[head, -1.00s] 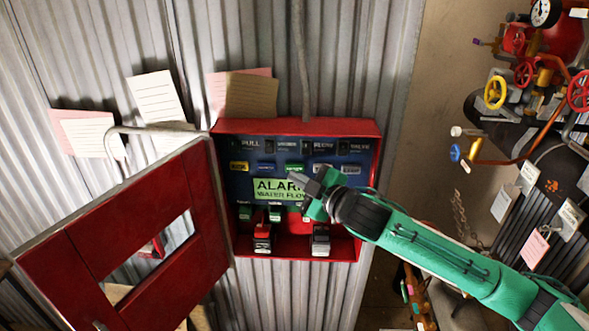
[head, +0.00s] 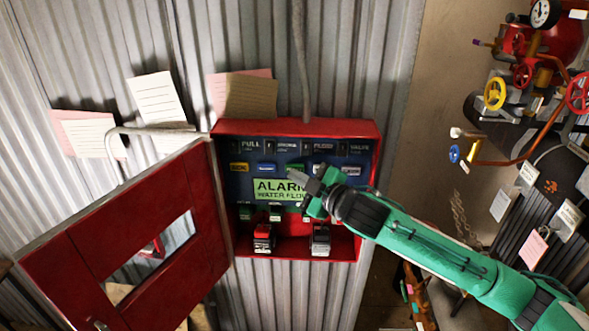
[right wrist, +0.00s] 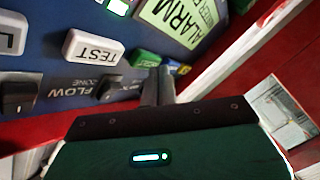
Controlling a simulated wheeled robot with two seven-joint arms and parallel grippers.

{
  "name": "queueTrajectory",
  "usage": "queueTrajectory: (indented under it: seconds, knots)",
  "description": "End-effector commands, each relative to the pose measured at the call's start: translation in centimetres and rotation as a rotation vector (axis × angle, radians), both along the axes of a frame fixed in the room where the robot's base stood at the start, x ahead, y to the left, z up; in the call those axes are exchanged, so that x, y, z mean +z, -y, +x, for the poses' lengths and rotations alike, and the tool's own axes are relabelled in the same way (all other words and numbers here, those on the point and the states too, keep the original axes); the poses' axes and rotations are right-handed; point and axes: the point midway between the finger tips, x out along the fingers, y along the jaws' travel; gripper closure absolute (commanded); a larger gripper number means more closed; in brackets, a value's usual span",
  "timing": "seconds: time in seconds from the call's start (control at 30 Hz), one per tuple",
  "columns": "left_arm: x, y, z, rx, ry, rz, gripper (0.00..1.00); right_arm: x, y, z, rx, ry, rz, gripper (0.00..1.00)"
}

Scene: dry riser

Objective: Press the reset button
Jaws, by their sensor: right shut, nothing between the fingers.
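The open red alarm panel (head: 297,127) hangs on the corrugated wall. Its blue face has a row of yellow (head: 239,167), blue, green (head: 295,168) and whitish buttons above the lit green ALARM WATER FLOW display (head: 272,189). My right gripper (head: 311,180) is shut and empty, in front of the display's right end. In the right wrist view its closed fingertips (right wrist: 158,75) are beside the green button (right wrist: 146,58); contact cannot be told. A white TEST button (right wrist: 93,48) is left of that. No label reading reset is legible. My left gripper is out of view.
The panel's red door (head: 150,240) stands open to the left. Black switches (right wrist: 18,95) line the panel face near my fingers. Valves and pipes, including a yellow handwheel (head: 495,93), and hanging tags are at the right.

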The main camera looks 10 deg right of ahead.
Motion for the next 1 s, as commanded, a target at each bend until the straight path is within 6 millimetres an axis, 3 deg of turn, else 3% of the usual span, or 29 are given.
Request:
queueTrajectory:
  seconds: [1.0]
  knots:
    - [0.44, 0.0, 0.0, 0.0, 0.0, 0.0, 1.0, 0.03, 0.32, 0.97, 0.0, 0.0, 0.0, 1.0]
